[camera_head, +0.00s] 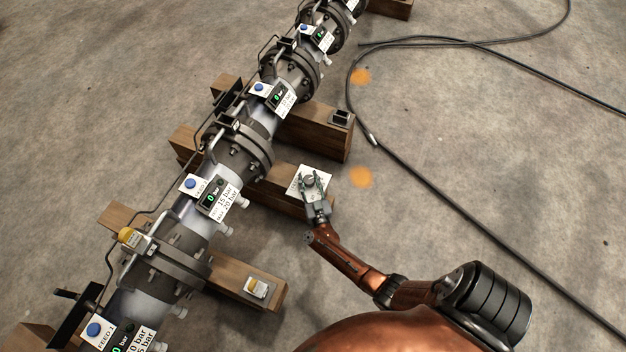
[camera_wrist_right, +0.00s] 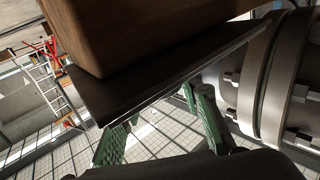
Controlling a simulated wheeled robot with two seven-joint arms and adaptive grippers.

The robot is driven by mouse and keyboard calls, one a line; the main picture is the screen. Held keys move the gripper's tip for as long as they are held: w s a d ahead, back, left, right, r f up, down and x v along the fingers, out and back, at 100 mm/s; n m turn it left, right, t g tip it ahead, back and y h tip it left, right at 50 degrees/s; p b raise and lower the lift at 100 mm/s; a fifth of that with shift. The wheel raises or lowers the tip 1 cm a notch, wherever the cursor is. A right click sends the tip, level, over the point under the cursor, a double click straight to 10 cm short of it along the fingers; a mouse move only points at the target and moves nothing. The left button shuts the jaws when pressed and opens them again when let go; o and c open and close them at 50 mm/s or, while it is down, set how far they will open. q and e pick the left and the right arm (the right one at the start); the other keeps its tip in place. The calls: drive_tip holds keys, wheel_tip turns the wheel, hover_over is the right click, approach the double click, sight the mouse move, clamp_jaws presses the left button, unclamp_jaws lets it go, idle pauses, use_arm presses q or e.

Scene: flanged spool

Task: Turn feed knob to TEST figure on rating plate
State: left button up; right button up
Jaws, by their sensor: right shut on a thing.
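The feed knob (camera_head: 309,179) is a small grey round knob on a white plate (camera_head: 323,174) on a timber end. My right gripper (camera_head: 312,184) is shut on the knob, its fingers on either side. In the right wrist view its green fingers (camera_wrist_right: 160,118) show, but the knob cannot be made out there. My left gripper is not in view.
A flanged pipe (camera_head: 237,160) runs diagonally on timbers, with more gauges and blue buttons (camera_head: 190,183). A black cable (camera_head: 420,184) lies on the floor at right. A ladder (camera_wrist_right: 44,83) shows in the right wrist view.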

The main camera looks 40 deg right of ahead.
drive_tip(key=shift+w+a+m+g+h, duration=0.1)
drive_tip(key=shift+a+m+g+h, duration=0.25)
drive_tip(key=shift+m+h, duration=0.3)
drive_tip(key=shift+f+m+g+h, duration=0.1)
drive_tip(key=shift+m+g+h, duration=0.25)
drive_tip(key=shift+g+h, duration=0.15)
drive_tip(key=shift+d+f+m+g+h, duration=0.1)
drive_tip(key=shift+m+g+h, duration=0.35)
drive_tip(key=shift+h, duration=0.2)
drive_tip(key=m+g+h+b, duration=0.2)
drive_tip(key=m+g+h, duration=0.1)
drive_tip(key=g, duration=0.1)
drive_tip(key=shift+d, duration=0.1)
drive_tip(key=shift+m+g+b, duration=0.35)
drive_tip(key=shift+g+b, duration=0.05)
drive_tip(key=shift+b, duration=0.05)
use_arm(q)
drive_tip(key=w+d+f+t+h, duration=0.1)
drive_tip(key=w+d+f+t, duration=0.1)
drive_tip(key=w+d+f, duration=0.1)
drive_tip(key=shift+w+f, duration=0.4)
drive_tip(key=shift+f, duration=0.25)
use_arm(e)
drive_tip(key=shift+d+g+h, duration=0.1)
drive_tip(key=shift+g+h, duration=0.2)
drive_tip(key=shift+h, duration=0.1)
drive_tip(key=shift+r, duration=0.2)
drive_tip(key=o, duration=1.2)
drive_tip(key=shift+d+m, duration=0.1)
drive_tip(key=shift+m, duration=0.2)
